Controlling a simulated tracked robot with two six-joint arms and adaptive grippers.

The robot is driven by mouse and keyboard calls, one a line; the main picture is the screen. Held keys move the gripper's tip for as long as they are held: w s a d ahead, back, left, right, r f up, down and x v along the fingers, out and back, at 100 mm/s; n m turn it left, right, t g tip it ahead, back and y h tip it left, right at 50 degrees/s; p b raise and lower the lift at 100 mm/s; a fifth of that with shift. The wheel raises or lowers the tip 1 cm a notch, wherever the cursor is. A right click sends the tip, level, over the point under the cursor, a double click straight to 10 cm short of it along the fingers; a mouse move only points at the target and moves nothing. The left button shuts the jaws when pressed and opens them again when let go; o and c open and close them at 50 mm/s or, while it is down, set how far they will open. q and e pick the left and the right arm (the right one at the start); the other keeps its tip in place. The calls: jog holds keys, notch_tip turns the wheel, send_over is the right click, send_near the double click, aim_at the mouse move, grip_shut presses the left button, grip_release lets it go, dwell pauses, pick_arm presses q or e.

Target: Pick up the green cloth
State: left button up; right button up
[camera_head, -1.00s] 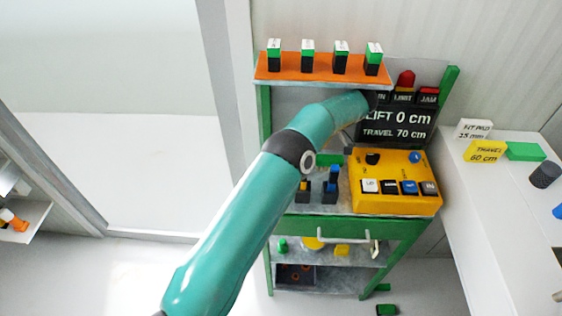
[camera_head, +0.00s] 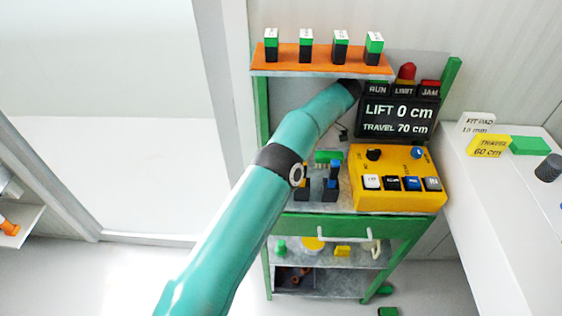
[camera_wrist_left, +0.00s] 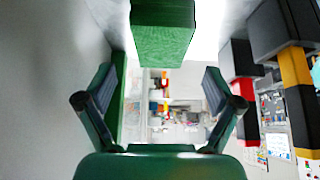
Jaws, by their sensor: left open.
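Another flat green piece (camera_head: 528,146) lies on the white counter at the right; I cannot tell for sure which is cloth. In the left wrist view, a green rough-faced thing (camera_wrist_left: 162,35) fills the top middle, beyond and above the fingertips. My left gripper (camera_wrist_left: 160,95) is open, with nothing between its fingers. Its fingers are hidden in the head view, where the arm reaches under the orange shelf. My right gripper is in no view.
The orange shelf (camera_head: 322,62) with several green-and-black blocks overhangs my wrist. A dark display (camera_head: 397,117) and a yellow control box (camera_head: 398,180) stand to the right. Banded dark blocks (camera_wrist_left: 297,75) stand close on the wrist view's right side.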

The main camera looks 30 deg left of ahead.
pick_arm(q)
jog(key=shift+p+x, duration=0.6)
jog(key=shift+x, duration=1.95)
jog(key=shift+d+f, duration=0.1)
jog(key=shift+d, duration=0.1)
jog(key=shift+c, duration=0.4)
jog(key=c, duration=1.2)
jog(key=shift+o, duration=0.2)
